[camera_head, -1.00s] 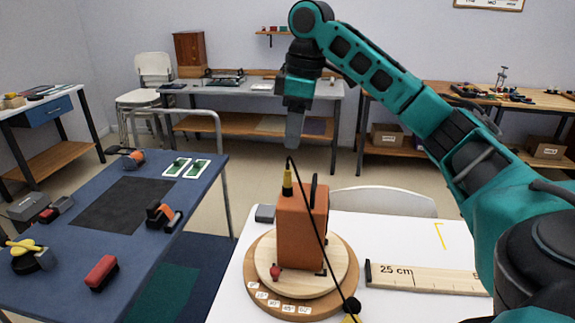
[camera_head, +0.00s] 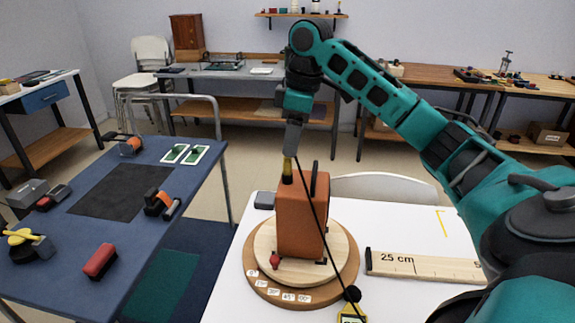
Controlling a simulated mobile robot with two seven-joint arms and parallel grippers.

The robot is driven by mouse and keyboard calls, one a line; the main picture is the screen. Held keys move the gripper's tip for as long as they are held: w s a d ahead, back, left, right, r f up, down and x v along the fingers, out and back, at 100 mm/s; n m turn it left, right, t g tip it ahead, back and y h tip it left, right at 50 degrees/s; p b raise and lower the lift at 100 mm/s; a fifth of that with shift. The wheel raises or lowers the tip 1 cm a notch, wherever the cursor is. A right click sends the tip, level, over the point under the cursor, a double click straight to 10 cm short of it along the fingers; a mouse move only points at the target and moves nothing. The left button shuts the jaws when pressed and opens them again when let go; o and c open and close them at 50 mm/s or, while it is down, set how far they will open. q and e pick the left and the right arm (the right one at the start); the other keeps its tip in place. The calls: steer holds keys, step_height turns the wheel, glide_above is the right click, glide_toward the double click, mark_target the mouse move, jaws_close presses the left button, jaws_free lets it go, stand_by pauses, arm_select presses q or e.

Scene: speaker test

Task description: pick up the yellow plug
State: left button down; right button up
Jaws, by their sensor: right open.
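The yellow plug (camera_head: 287,174) stands upright in the top of the orange speaker box (camera_head: 296,220), near its left side. A black cable (camera_head: 318,222) comes from the plug's top and runs down across the front of the box. My right gripper (camera_head: 291,151) points down with its fingertips right at the plug's upper end. It is open; whether the fingers touch the plug cannot be told. The box stands on a round wooden turntable (camera_head: 258,246) with angle labels. My left gripper is out of view.
The white table (camera_head: 410,218) holds a 25 cm wooden ruler (camera_head: 420,266) at right and a yellow meter (camera_head: 351,309) at the front. A small grey block (camera_head: 264,200) lies behind the turntable. A blue table (camera_head: 100,240) with tools stands at left.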

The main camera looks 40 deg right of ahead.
mark_target(287, 159)
steer(key=f, duration=0.3)
steer(key=a+f, duration=0.1)
steer(key=f, duration=0.1)
steer(key=shift+w+f, duration=0.15)
steer(key=shift+w, duration=0.1)
jaws_close()
